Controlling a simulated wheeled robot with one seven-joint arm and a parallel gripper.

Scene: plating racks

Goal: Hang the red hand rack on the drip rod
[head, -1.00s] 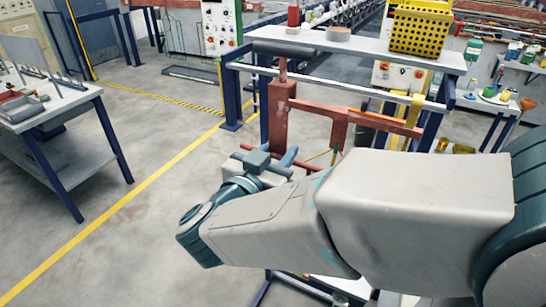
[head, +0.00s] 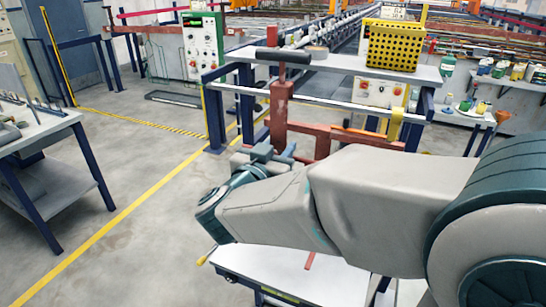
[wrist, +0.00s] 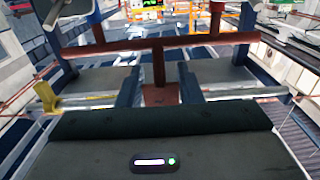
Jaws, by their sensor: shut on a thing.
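The red hand rack (head: 279,104) is upright, with a dark grip bar (head: 283,57) on top and red crossbars below. My gripper (head: 274,156) is shut on it; in the wrist view a red plate of the rack sits between the two fingers (wrist: 160,94). The drip rod is the silver bar (head: 335,103) across the blue frame. The rack's stem overlaps the rod in the head view; I cannot tell whether they touch. The rod also shows in the wrist view (wrist: 245,93). My arm hides the rack's lower part.
A yellow strap (head: 395,123) hangs on the rod at the right. A white-topped table (head: 290,273) lies under my arm. A workbench (head: 40,130) is at left, with open floor between.

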